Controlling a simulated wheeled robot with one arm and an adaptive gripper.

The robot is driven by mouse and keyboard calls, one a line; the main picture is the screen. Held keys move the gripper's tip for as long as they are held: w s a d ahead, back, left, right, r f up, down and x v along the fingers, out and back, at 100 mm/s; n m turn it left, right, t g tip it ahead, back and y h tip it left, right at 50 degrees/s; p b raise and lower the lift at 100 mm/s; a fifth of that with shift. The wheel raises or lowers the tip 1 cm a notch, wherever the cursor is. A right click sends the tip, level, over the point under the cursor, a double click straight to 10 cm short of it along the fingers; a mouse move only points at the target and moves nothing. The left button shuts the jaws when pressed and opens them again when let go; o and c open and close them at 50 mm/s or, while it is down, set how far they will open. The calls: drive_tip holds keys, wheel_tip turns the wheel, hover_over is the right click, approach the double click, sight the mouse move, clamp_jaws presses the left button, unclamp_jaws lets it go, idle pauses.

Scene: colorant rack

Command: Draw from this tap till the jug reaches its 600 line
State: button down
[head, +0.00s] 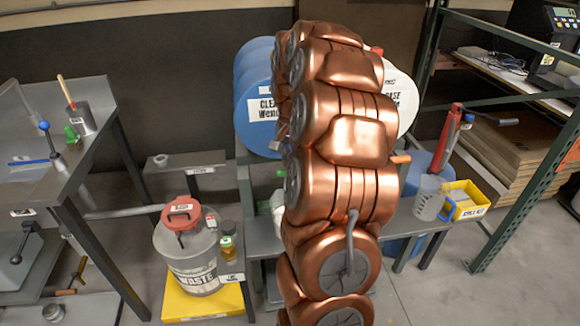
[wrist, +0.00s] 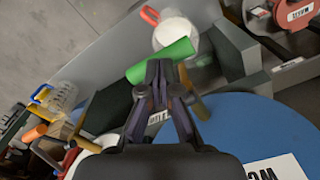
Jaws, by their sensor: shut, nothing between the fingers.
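In the wrist view my gripper (wrist: 158,68) is shut and empty. Its tips are at a green cylindrical piece (wrist: 170,59), which looks like a tap handle; I cannot tell whether they touch. The blue drum (wrist: 235,120) is close by on the right; in the head view its left part (head: 249,85) shows behind my arm. A clear jug with a blue handle (head: 429,198) stands on the right of the bench in the head view, and it appears at the left of the wrist view (wrist: 62,96). Its 600 line and level are unreadable. The head view hides my gripper.
A white drum (head: 402,97) stands beside the blue one, with an orange piece (head: 400,158) near it. A white vessel (wrist: 174,33) lies beyond the green piece. A yellow bin (head: 468,203) is beside the jug. A waste container (head: 187,250) stands left.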

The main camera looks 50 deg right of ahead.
drive_tip(key=shift+r+p, duration=0.35)
drive_tip(key=shift+r, duration=2.1)
